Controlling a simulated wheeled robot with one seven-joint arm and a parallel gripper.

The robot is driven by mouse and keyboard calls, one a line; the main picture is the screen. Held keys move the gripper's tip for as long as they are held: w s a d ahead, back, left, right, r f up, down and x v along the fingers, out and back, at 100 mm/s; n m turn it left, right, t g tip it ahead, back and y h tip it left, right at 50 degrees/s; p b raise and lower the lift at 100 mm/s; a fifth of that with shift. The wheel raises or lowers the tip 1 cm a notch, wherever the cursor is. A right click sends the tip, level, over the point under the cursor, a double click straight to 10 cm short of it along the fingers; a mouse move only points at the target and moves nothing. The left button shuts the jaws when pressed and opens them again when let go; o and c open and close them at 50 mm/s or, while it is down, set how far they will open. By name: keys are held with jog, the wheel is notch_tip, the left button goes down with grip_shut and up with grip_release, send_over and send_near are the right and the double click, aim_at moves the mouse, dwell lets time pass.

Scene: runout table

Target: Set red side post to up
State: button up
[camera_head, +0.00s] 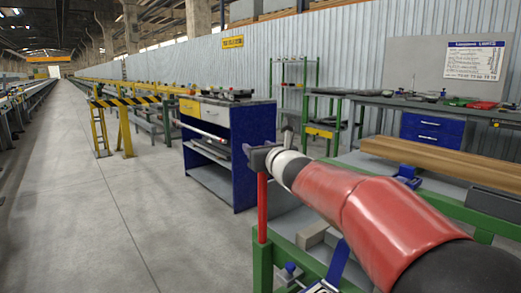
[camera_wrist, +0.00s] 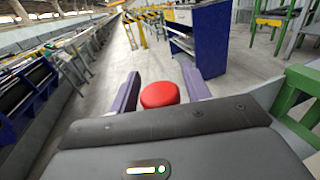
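The red side post (camera_head: 262,208) stands upright out of a green corner upright of the table in the head view. Its round red top (camera_wrist: 160,94) shows in the wrist view between the two purple fingers. My gripper (camera_head: 260,157) is at the top of the post in the head view. In the wrist view my gripper (camera_wrist: 161,72) is open, with a finger on each side of the post's top and a visible gap at both sides. The post's lower part is hidden inside the green upright.
The green table frame (camera_head: 262,265) and grey blocks (camera_head: 318,232) lie below my arm. A blue cabinet (camera_head: 255,125) stands behind, with a workbench (camera_head: 440,105) at the back right. The concrete floor (camera_head: 120,220) to the left is clear.

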jog(key=shift+o, duration=0.5)
jog(key=shift+s+d+f, duration=0.1)
jog(key=shift+s+d, duration=0.05)
jog(key=shift+s, duration=0.15)
jog(key=v, duration=0.7)
jog(key=shift+b, duration=0.4)
jog(key=shift+s, duration=0.1)
